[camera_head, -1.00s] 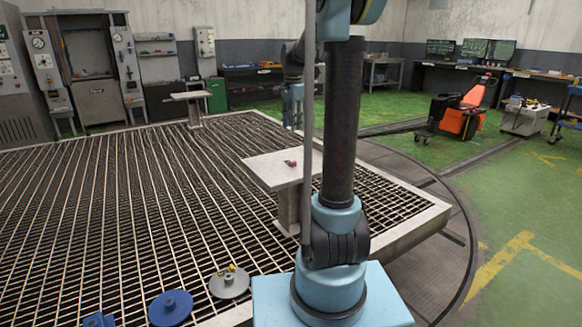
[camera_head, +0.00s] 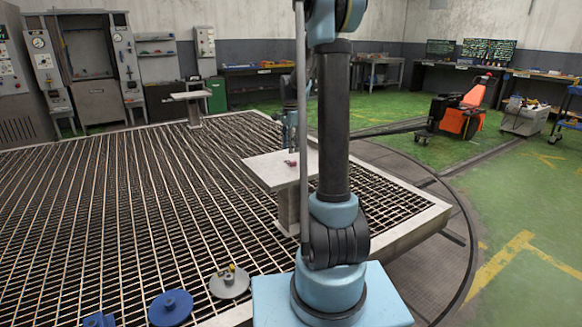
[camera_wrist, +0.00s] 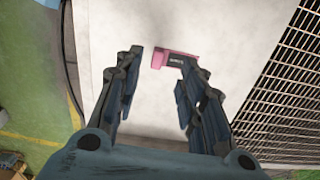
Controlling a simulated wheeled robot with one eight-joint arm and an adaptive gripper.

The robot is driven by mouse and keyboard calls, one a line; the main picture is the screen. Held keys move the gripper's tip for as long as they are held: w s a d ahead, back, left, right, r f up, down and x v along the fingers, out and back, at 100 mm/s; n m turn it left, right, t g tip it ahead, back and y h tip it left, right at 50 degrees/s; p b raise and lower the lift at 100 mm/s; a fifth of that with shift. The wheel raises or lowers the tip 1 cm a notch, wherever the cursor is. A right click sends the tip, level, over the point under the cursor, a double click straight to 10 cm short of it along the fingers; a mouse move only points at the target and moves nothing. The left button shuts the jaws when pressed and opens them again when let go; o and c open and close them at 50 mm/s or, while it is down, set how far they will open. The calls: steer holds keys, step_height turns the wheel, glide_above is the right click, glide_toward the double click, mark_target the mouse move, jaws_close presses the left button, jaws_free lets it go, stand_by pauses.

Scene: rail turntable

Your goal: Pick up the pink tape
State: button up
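The pink tape (camera_wrist: 159,58) is a small pink and dark piece lying on the pale table top (camera_wrist: 115,22). In the wrist view it sits beyond the fingertips of my gripper (camera_wrist: 159,62), nearer the right finger. That finger's tip overlaps the tape's edge in the picture; I cannot tell whether they touch. The fingers are spread wide with nothing between them. In the head view the tape (camera_head: 290,163) is a tiny pink spot on the small table (camera_head: 262,172), and my gripper (camera_head: 291,148) shows just above it, partly hidden by my arm.
The table stands on a large metal grating (camera_head: 130,210). A grey disc (camera_head: 229,286) and a blue disc (camera_head: 170,308) lie at the grating's front. A second small table (camera_head: 195,97) is farther back. An orange machine (camera_head: 465,112) stands on the open green floor at right.

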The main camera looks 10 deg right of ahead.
steer(key=shift+f, duration=3.5)
steer(key=shift+c, duration=0.3)
steer(key=c, duration=0.7)
